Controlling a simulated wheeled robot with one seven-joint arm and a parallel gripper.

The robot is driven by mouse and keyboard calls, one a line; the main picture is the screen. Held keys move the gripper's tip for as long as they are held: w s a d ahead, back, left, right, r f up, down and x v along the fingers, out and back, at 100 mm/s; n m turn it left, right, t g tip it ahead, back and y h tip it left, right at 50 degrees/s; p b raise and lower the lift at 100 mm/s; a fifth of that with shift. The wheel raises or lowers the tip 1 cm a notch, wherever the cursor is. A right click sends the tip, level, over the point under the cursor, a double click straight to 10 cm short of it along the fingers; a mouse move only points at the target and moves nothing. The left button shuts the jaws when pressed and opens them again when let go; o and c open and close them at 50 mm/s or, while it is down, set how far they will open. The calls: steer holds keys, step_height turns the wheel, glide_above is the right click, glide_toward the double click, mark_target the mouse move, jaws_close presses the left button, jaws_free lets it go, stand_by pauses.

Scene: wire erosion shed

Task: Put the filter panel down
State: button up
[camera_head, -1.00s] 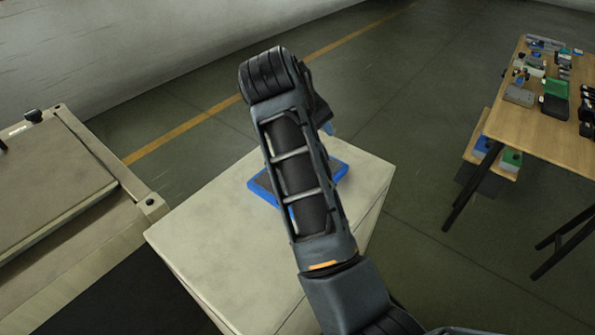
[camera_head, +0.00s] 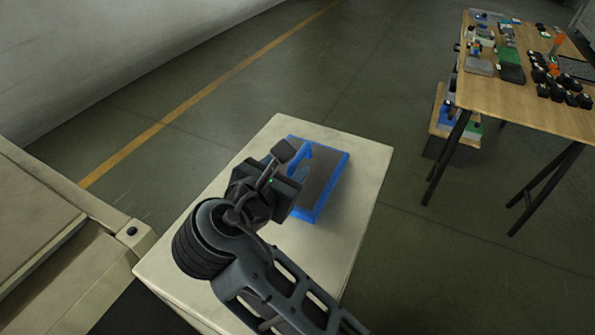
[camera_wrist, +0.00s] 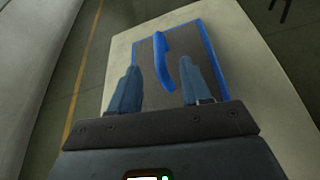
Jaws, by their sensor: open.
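The filter panel (camera_head: 325,180) is a flat dark-grey slab with a blue frame and a raised blue handle. It lies flat on the pale top of a cabinet (camera_head: 358,150). In the wrist view the panel (camera_wrist: 203,75) shows ahead of my gripper, with its blue handle (camera_wrist: 165,68) reaching between the fingertips. My gripper (camera_wrist: 158,88) is open, with one blue-grey finger on each side of the handle's near end and a gap on both sides. In the head view my wrist hides the panel's left part and the fingers are mostly hidden.
A beige machine (camera_head: 60,240) stands at the left, close to the cabinet. A wooden table (camera_head: 505,100) with many small items stands at the right, with a low shelf of boxes beside it. Bare floor lies between the cabinet and the table. A yellow line crosses the floor behind.

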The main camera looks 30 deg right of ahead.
mark_target(300, 157)
steer(key=shift+x, duration=3.85)
steer(key=shift+a+f, duration=0.1)
steer(key=shift+f, duration=0.05)
steer(key=shift+c, duration=0.5)
jaws_close()
